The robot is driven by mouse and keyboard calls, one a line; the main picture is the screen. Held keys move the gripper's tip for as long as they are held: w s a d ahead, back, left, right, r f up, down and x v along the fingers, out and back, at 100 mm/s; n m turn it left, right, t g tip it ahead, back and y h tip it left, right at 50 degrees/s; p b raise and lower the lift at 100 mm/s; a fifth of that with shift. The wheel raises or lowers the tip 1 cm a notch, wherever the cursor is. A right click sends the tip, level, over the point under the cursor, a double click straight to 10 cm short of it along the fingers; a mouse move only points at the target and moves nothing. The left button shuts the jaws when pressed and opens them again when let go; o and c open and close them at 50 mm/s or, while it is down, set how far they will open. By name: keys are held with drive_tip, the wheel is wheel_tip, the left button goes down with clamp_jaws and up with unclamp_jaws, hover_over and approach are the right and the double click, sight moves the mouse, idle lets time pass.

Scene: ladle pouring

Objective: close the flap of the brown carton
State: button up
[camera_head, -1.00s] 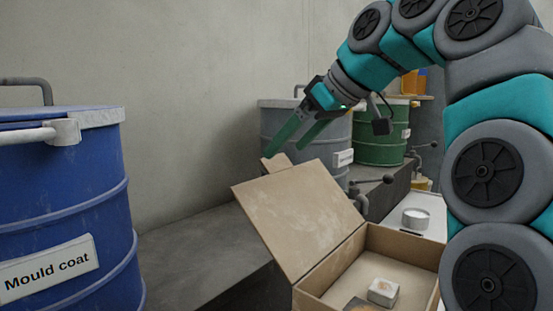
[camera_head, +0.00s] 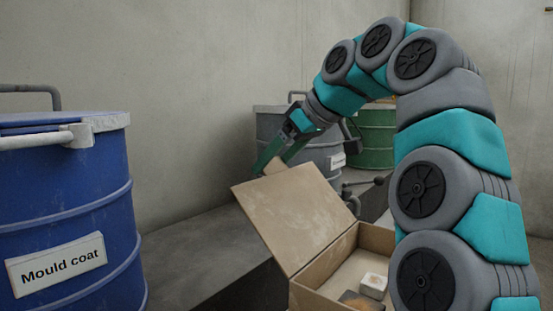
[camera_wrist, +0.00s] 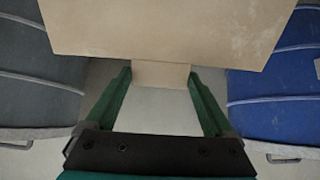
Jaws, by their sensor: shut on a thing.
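The brown carton (camera_head: 376,239) stands open at the lower middle of the head view. Its flap (camera_head: 290,220) is raised and leans to the left, with a small tab (camera_head: 276,166) on its top edge. My gripper (camera_head: 273,163) reaches down from behind to this tab. In the wrist view the flap (camera_wrist: 165,30) fills the top, and the tab (camera_wrist: 160,75) sits between the fingertips of my gripper (camera_wrist: 160,78). The gripper is shut on the tab, across its width. A white block (camera_head: 373,285) and a darker brown piece (camera_head: 358,301) lie inside the carton.
A blue drum (camera_head: 65,215) labelled "Mould coat" stands at the left. A grey drum (camera_head: 300,130) and a green drum (camera_head: 374,135) stand behind the carton. The dark bench top (camera_head: 200,255) left of the flap is clear. My arm covers the carton's right side.

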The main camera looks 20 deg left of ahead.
clamp_jaws()
drive_tip(key=shift+d, duration=0.1)
idle(0.3)
